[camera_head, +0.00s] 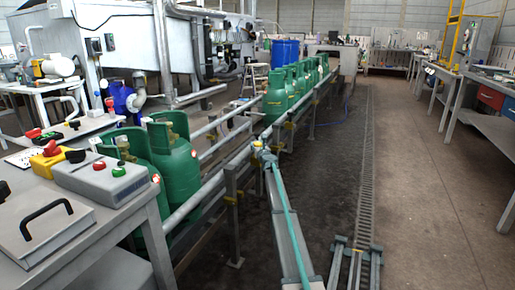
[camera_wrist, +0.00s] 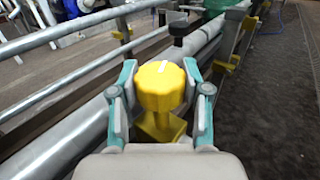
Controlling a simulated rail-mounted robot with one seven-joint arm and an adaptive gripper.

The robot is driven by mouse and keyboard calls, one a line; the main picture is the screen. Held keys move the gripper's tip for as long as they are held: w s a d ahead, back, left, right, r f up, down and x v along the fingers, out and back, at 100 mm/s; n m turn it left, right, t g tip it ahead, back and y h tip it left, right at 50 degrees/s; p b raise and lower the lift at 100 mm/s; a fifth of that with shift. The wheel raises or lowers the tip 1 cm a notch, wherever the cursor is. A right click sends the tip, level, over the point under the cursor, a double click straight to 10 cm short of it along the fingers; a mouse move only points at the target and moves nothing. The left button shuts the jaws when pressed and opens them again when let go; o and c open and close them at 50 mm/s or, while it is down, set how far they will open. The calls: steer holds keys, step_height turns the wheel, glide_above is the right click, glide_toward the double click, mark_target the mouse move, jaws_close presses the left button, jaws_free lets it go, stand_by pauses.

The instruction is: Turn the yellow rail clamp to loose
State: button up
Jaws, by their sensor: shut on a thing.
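The yellow rail clamp shows in the wrist view as a round scalloped knob (camera_wrist: 161,86) with a white line on its top. Below the knob is a yellow block (camera_wrist: 158,128). My gripper (camera_wrist: 160,92) has one teal-and-grey finger on each side of the knob, closed onto it. The clamp is beside a long grey rail. In the head view my gripper (camera_head: 264,158) is small, at the conveyor's side rail at the end of my arm. The knob is too small there to read.
Green gas cylinders (camera_head: 180,165) stand on the conveyor, and several more (camera_head: 275,98) stand farther back. Silver side rails (camera_head: 215,180) run along it. A grey bench with control boxes (camera_head: 100,178) is at the left. The floor to the right (camera_head: 420,180) is clear.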

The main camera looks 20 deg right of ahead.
mark_target(257, 143)
steer(key=shift+a+f+m+g+h+b, duration=0.1)
steer(key=shift+m+g+h+b, duration=0.25)
steer(key=shift+m+h+b, duration=0.65)
steer(key=shift+f+m+g+h+b, duration=0.1)
steer(key=shift+m+g+h+b, duration=0.4)
steer(key=shift+h, duration=0.9)
steer(key=shift+r+m+g+h, duration=0.15)
steer(key=shift+m+g+h, duration=0.7)
steer(key=shift+m+h, duration=0.7)
steer(key=shift+h, duration=0.45)
steer(key=o, duration=1.2)
steer(key=shift+c, duration=0.2)
steer(key=shift+r, duration=0.1)
step_height(257, 143, up, 10)
steer(key=shift+f, duration=0.1)
